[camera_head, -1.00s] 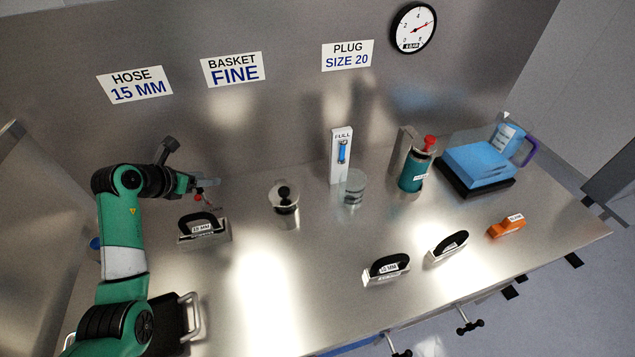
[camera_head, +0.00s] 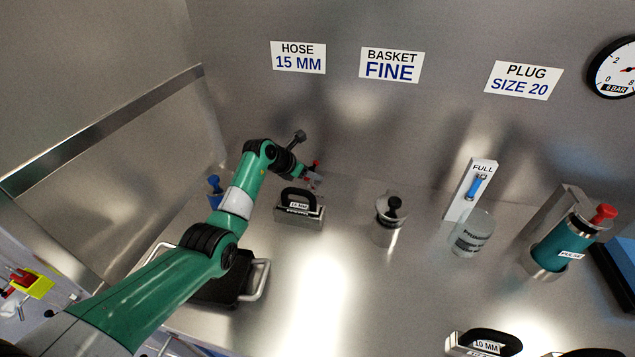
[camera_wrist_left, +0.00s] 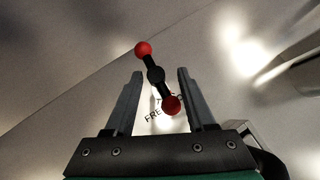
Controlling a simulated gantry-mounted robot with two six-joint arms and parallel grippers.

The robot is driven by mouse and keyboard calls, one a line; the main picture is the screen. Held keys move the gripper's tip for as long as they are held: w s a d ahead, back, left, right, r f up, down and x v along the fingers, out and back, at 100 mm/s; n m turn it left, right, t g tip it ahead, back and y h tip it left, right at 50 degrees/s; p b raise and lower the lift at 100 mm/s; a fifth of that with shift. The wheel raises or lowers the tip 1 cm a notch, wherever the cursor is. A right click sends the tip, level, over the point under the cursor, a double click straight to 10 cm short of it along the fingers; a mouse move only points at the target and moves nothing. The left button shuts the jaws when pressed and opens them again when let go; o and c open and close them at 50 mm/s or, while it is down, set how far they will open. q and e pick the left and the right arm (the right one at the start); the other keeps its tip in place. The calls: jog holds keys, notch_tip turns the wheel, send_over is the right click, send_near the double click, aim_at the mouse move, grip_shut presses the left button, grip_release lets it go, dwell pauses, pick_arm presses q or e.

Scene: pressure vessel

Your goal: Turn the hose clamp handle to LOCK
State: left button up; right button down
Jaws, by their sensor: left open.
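The hose clamp handle (camera_wrist_left: 155,75) is a dark bar with a red ball at each end, seen in the left wrist view. It sits tilted between the two fingers of my left gripper (camera_wrist_left: 160,72), with a gap on both sides. The gripper is open. Lettering starting "FRE" shows on the surface under the lower ball, partly hidden by it. In the head view, my left gripper (camera_head: 307,174) is at the back left of the worktop, and a red end of the handle (camera_head: 316,162) shows beside it. My right gripper is not in view.
A 15 MM block with a black grip (camera_head: 299,211) stands just in front of the gripper. A lidded metal pot (camera_head: 388,231) is to its right. A black tray with metal handles (camera_head: 262,281) lies below my arm. A blue item (camera_head: 214,185) is left of the arm.

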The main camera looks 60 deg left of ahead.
pick_arm(q)
jog(key=shift+b+x, duration=1.5)
jog(key=shift+x, duration=0.7)
